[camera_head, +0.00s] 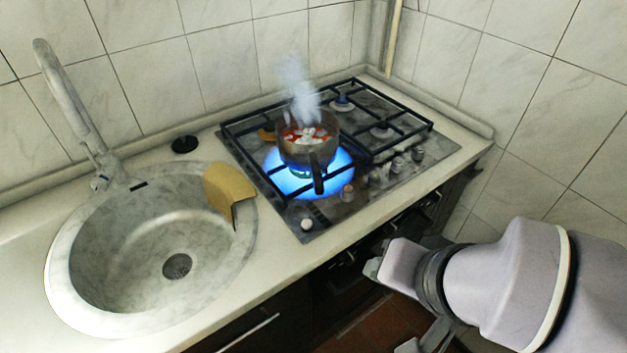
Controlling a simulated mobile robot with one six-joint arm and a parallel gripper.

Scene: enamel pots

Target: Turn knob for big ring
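The gas hob (330,217) is set in the worktop, with a row of several knobs along its right-front side. Which knob belongs to the big ring cannot be told. The big ring (335,165) burns with a wide blue flame under a steaming pot (311,150) with red and white contents. My gripper (374,268) is below and in front of the worktop edge, apart from the knobs. Its fingers are not clear, so its opening cannot be told.
A round sink (75,245) with a tap (70,95) is at the left. A yellow cloth-like piece (230,187) lies over its right rim. A small white round piece (306,224) is at the hob's front corner. Black grates (395,145) cover the hob. Tiled walls close the back and right.

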